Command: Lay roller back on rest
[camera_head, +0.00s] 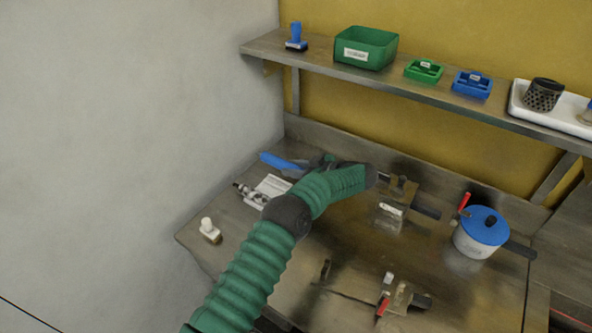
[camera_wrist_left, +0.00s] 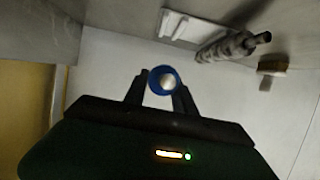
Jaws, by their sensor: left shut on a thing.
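My left gripper (camera_head: 318,166) is at the back left of the steel bench, with my green arm reaching over from the front. In the left wrist view, its two fingers (camera_wrist_left: 160,92) are closed on a blue round-ended thing (camera_wrist_left: 163,73), seen end-on with a pale centre. In the head view a long blue thing (camera_head: 281,161), likely the roller, extends left from the gripper. A white flat block (camera_head: 272,187), perhaps the rest, lies just in front and below; it also shows in the wrist view (camera_wrist_left: 193,27). My right gripper is not in view.
A metal cylinder (camera_head: 250,195) lies beside the white block. A small white-knobbed stamp (camera_head: 209,230) stands at the left edge. Clamp-like fixtures (camera_head: 397,205) (camera_head: 400,297) and a blue-lidded pot (camera_head: 482,232) are to the right. A shelf (camera_head: 400,78) overhangs the back.

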